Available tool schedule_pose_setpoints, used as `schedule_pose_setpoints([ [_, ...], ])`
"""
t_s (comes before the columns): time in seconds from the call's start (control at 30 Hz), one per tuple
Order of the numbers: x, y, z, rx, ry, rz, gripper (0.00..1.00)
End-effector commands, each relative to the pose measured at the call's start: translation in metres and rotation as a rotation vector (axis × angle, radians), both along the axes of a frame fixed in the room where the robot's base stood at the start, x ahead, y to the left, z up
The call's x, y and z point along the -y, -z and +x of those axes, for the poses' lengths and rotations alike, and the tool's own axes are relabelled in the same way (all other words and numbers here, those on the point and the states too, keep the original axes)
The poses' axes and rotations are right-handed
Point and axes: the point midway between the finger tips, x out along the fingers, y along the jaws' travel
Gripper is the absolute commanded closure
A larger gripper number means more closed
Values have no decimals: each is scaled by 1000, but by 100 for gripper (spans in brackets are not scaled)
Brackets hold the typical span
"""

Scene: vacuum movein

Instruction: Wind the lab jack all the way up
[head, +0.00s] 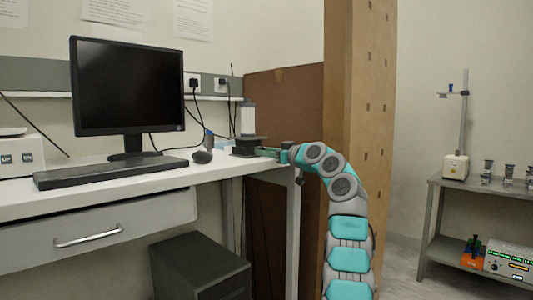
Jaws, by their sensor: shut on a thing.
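The lab jack (246,142) is a small, dark, low device near the right end of the white bench top. A pale upright block or container (247,118) shows above it and seems to stand on it. My gripper (273,153) reaches in from the right, low over the bench's right end, and is shut at the right side of the lab jack. Its fingertips and the jack's knob are too small to make out. The jack's height is hard to judge from here.
A monitor (127,88), keyboard (108,171) and mouse (202,156) stand left of the jack. A bluish-grey small object (209,139) is close to its left. A wooden post (362,110) rises behind my arm. A grey shelf (437,215) stands at right.

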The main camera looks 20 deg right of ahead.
Motion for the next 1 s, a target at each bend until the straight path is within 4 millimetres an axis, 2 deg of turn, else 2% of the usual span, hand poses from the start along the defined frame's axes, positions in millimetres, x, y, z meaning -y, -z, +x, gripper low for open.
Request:
schedule_pose_setpoints([
  [0.43,-1,1,0,-22,-1,61,100],
  [1.0,0,-1,0,-151,0,419,100],
])
